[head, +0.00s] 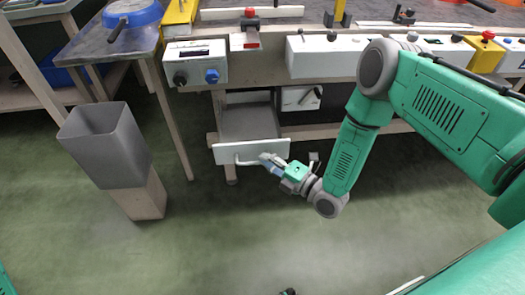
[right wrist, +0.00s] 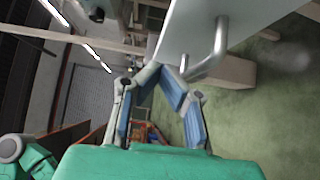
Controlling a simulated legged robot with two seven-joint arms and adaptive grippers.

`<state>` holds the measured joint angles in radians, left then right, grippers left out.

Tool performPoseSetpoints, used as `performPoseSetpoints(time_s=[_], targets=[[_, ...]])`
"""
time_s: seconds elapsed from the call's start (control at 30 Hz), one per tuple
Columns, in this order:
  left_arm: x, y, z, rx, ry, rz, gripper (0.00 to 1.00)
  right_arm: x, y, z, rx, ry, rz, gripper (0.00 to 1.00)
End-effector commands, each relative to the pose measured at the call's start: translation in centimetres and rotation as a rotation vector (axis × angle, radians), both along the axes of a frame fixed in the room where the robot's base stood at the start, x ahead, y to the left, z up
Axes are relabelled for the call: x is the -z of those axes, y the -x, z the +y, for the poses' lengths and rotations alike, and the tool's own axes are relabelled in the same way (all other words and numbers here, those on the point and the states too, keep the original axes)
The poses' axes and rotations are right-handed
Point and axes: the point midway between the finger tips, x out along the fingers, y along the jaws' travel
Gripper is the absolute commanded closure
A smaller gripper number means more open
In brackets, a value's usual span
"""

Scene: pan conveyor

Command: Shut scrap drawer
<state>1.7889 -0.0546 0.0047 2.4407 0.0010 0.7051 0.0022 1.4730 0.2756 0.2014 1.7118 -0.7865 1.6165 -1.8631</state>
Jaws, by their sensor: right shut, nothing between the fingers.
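The scrap drawer stands pulled out under the bench, its white front (head: 277,149) facing me and its grey inside (head: 248,122) showing from above with nothing visible in it. A pale bar handle (head: 240,161) is on the front. My right gripper (head: 265,158) is at the drawer front, just right of the handle, with its fingers shut and empty. In the right wrist view the white front (right wrist: 184,30) and grey handle (right wrist: 212,55) are just beyond the fingertips (right wrist: 163,73). I cannot tell whether they touch.
A tall grey bin (head: 105,145) on a wooden block stands left of the drawer. A table (head: 100,45) with a blue pan (head: 133,13) is at the upper left. Control boxes (head: 196,63) line the bench edge above the drawer. The green floor before the drawer is clear.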

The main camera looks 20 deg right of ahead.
Motion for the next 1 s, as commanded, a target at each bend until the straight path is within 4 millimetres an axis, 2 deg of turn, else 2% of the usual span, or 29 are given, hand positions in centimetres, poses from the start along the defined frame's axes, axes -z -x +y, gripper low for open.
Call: performPoseSetpoints(time_s=[0.1, 0.23, 0.4, 0.8, 0.93, 1.0], targets=[[0.9, 0.0, 0.0, 0.0, 0.0, 0.0, 0.5, 0.1, -2.0, -0.3, 0.004, -0.001, -0.003, 1.0], [1.3, 0.0, 0.0, 0.0, 0.0, 0.0, 0.5, 0.1, -3.4, -0.7, 0.003, 0.0, -0.001, 1.0], [1.5, 0.0, 0.0, 0.0, 0.0, 0.0, 0.5, 0.0, -4.2, -0.9, 0.001, -0.001, 0.0, 1.0], [1.6, 0.0, 0.0, 0.0, 0.0, 0.0, 0.5, 0.0, -4.5, -1.0, 0.001, 0.0, -0.001, 1.0], [2.2, 0.0, 0.0, 0.0, 0.0, 0.0, 0.5, 0.1, -5.6, -1.3, 0.001, 0.001, -0.002, 1.0], [2.7, 0.0, 0.0, 0.0, 0.0, -0.001, 0.5, 0.1, -6.9, -1.6, 0.001, 0.002, -0.005, 1.0]])
